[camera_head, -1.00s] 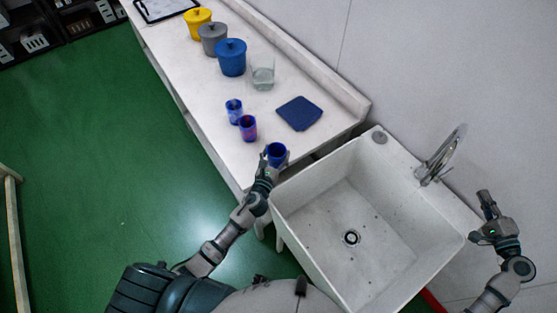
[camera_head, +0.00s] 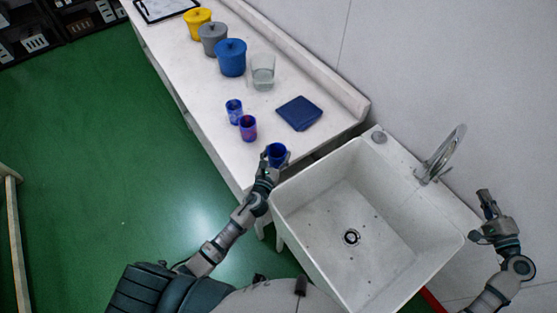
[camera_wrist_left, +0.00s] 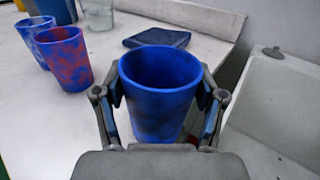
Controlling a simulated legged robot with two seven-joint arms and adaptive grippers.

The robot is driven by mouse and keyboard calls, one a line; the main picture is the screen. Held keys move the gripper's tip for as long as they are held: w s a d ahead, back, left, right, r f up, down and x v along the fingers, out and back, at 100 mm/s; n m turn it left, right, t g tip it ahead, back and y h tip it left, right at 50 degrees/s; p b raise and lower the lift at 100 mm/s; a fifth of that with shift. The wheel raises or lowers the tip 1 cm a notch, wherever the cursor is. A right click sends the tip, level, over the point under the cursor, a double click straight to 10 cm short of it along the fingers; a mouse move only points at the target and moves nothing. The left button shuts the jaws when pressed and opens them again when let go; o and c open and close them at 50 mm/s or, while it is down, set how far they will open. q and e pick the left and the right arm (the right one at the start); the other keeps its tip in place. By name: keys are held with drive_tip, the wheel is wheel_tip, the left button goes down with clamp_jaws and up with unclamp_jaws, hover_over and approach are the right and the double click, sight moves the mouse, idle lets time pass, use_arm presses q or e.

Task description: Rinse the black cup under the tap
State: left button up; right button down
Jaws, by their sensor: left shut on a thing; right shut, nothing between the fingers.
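My left gripper (camera_head: 276,163) is shut on a blue cup with dark, blackish patches (camera_head: 277,152), at the table's near right corner beside the sink. In the left wrist view this cup (camera_wrist_left: 160,90) is upright between the two fingers, its open rim facing up; I cannot tell whether its base touches the table. The tap (camera_head: 438,158) is a curved metal faucet on the sink's back right ledge. No water is visible from it. The white sink (camera_head: 370,215) is empty, with a drain in its floor. My right gripper (camera_head: 486,205) is shut and empty, right of the sink.
A blue-white cup (camera_head: 234,110) and a blue-red cup (camera_head: 248,128) stand on the white table (camera_head: 190,85). Behind them are a clear beaker (camera_head: 263,72), a dark blue folded cloth or pad (camera_head: 299,113) and lidded blue, grey and yellow pots. A raised rim edges the sink.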

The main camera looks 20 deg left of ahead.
idle(0.3)
use_arm(q)
drive_tip(key=shift+s+d, duration=0.25)
drive_tip(key=shift+d, duration=0.1)
drive_tip(key=s+a, duration=0.6)
drive_tip(key=s, duration=0.1)
drive_tip(key=shift+p, duration=0.3)
idle(0.7)
